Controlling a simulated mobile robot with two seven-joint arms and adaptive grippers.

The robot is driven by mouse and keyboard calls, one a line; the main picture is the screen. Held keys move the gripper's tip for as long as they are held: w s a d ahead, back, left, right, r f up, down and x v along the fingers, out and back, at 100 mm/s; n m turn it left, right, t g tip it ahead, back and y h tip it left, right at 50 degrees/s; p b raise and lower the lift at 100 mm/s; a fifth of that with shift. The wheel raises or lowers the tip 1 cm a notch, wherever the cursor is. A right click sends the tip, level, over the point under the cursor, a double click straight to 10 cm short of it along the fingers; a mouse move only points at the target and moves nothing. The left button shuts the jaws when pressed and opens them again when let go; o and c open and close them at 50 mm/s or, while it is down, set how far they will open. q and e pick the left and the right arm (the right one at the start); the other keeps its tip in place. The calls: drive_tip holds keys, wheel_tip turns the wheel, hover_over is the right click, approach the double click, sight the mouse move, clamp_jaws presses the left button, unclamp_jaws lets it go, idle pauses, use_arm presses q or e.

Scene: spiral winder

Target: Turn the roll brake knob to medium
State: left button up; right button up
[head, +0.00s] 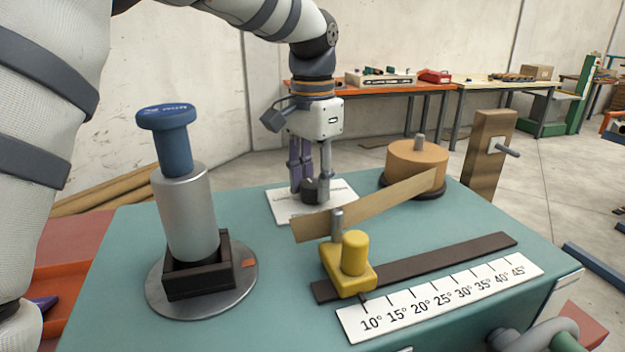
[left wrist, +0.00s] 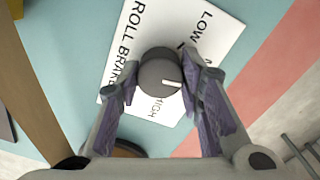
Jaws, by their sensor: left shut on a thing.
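The roll brake knob (head: 316,191) is a small dark round knob on a white label plate (head: 284,208) at the back of the teal table. In the left wrist view the knob (left wrist: 158,72) has a white pointer mark on its lower right edge. The plate (left wrist: 137,22) reads ROLL BRAKE, LOW and HIGH. Another word between LOW and HIGH is mostly hidden by a finger, so I cannot tell exactly which setting the mark meets. My left gripper (head: 311,185) reaches down from above, its purple-padded fingers (left wrist: 163,82) shut on both sides of the knob. My right gripper is not in view.
A tan roll (head: 417,163) with its strip (head: 375,207) running left to a post is right of the knob. A yellow slider (head: 350,265) sits by an angle scale (head: 440,300) in front. A grey cylinder (head: 188,215) with a blue top stands left.

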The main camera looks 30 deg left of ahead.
sight(313, 183)
use_arm(q)
drive_tip(key=shift+m, duration=0.8)
drive_tip(key=o, duration=1.2)
drive_tip(key=shift+c, duration=0.2)
wheel_tip(313, 183, up, 12)
